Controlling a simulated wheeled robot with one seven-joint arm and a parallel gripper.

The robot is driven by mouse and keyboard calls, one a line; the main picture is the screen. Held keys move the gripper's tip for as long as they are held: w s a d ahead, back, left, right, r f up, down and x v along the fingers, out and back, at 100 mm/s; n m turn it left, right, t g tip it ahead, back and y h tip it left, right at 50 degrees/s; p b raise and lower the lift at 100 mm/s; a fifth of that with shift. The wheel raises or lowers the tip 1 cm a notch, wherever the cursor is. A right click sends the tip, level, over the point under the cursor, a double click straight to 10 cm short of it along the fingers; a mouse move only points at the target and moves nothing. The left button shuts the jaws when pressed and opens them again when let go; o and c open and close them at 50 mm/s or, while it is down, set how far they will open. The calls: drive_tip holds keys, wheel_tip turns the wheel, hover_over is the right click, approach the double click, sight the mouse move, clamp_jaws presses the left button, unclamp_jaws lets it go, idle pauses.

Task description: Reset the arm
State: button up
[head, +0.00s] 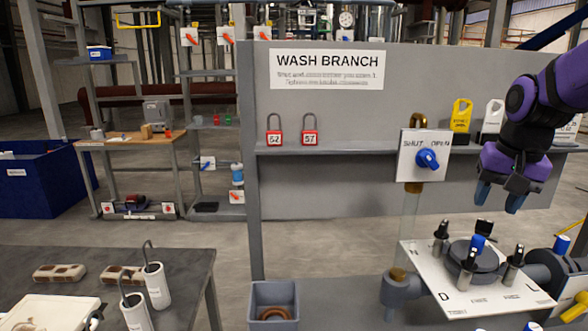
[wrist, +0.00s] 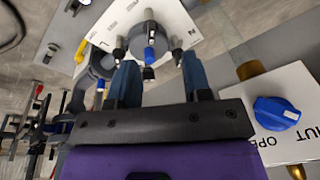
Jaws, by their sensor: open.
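My gripper (head: 500,197) is at the right of the head view, on my purple and black arm. Its two blue-grey fingers point down and are apart, with nothing between them. It hangs above the white plate (head: 455,300) with the round dark fitting and several upright clamps. In the wrist view my gripper (wrist: 158,85) is also open and empty, with that white plate (wrist: 112,22) beyond the fingertips. The blue valve knob (head: 427,159) on the SHUT/OPEN plate is to the left of my gripper; it also shows in the wrist view (wrist: 277,113).
A grey WASH BRANCH panel (head: 330,190) stands behind, with two red padlocks (head: 274,138) on its ledge. Yellow and white tags (head: 461,116) stand near my arm. A grey bin (head: 273,300) sits below. A dark table (head: 190,265) is at front left.

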drive_tip(key=s+a+r+n+t, duration=0.1)
drive_tip(key=s+a+n, duration=0.1)
drive_tip(key=s, duration=0.6)
drive_tip(key=s+a+r+n+t, duration=0.2)
drive_tip(key=s+a+n, duration=0.1)
drive_tip(key=s, duration=0.6)
drive_tip(key=shift+a+r, duration=0.15)
drive_tip(key=shift+a, duration=0.5)
drive_tip(key=shift+w, duration=0.1)
